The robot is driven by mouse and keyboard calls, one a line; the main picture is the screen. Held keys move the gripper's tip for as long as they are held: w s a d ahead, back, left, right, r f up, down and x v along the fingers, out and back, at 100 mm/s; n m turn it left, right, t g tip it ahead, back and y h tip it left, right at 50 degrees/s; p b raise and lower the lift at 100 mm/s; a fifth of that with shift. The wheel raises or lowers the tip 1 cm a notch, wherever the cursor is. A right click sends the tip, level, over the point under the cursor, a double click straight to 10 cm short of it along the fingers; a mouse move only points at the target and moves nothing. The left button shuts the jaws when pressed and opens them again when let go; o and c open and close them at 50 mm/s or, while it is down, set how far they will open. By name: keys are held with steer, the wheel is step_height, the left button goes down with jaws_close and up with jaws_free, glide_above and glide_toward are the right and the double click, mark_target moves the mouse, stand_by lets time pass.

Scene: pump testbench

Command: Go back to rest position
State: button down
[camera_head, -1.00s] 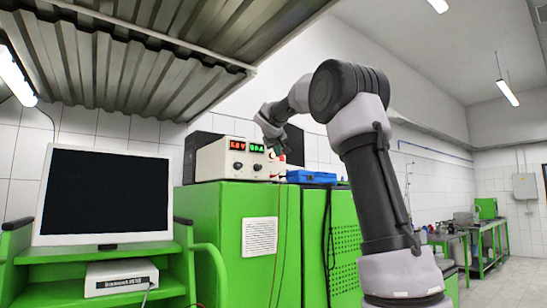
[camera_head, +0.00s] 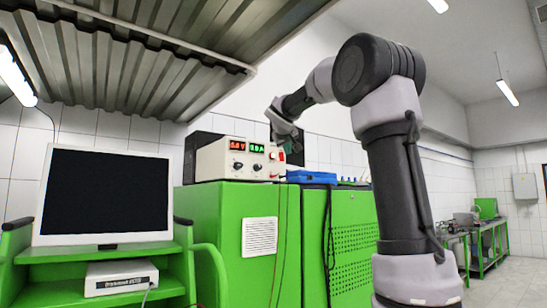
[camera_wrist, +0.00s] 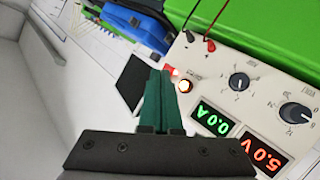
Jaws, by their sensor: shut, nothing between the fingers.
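My gripper (camera_wrist: 157,98) shows in the wrist view with its two green fingers together and nothing between them. In the head view my gripper (camera_head: 287,140) is small and hangs in front of the right end of the power supply, near its red switch; the fingertips are hard to make out there. The power supply (camera_head: 215,160) is a cream box on the green cabinet, with a red and a green display lit. In the wrist view the power supply (camera_wrist: 265,90) appears turned around, reading 5.0 V and 0.0 A, with a lit round button beside the fingers.
A blue case (camera_head: 311,177) sits right of the supply on the green cabinet (camera_head: 225,215). A monitor (camera_head: 105,195) stands at the left. A metal canopy (camera_head: 130,75) hangs overhead. Cables run down the cabinet front. Open floor (camera_head: 500,290) lies at the far right.

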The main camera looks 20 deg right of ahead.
steer(key=s+a+f+m+g+y, duration=0.1)
steer(key=s+a+f+g+y, duration=0.1)
steer(key=s+f, duration=0.7)
steer(key=s+a+f+m+g+y, duration=0.2)
steer(key=s+a+f, duration=0.3)
steer(key=s+f, duration=0.5)
steer(key=s+a+f+m+g+y, duration=0.1)
steer(key=s+a+f+y, duration=0.3)
steer(key=s+f, duration=0.6)
steer(key=s+g, duration=0.1)
steer(key=s, duration=0.7)
steer(key=shift+f+m, duration=0.25)
steer(key=shift+m, duration=0.05)
steer(key=shift+s, duration=0.1)
